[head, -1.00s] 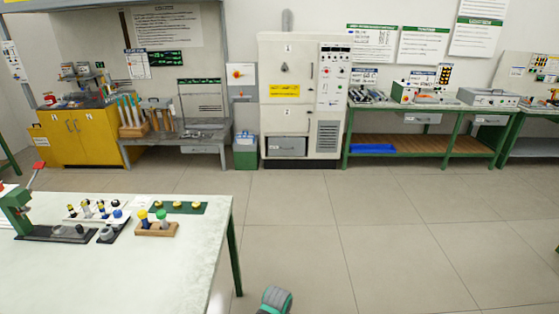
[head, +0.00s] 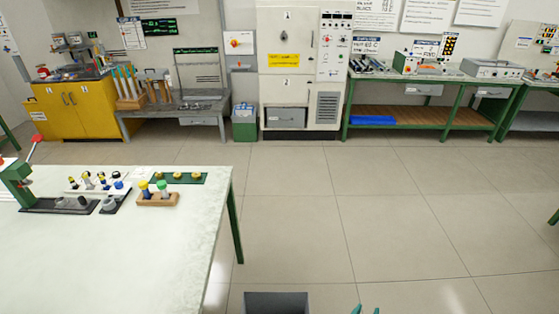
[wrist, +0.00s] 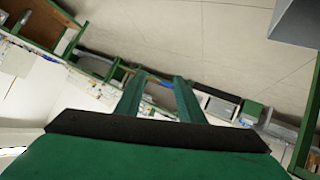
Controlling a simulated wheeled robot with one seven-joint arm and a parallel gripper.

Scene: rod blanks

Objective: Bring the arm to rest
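Most of my arm is out of the head view.
The pale near table (head: 110,235) holds a green press (head: 20,185), a wooden block with coloured-top pieces (head: 157,197) and a green strip (head: 180,178). A grey box-like thing (head: 276,303) is cut off at the bottom. Floor (head: 390,220) ahead is clear.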

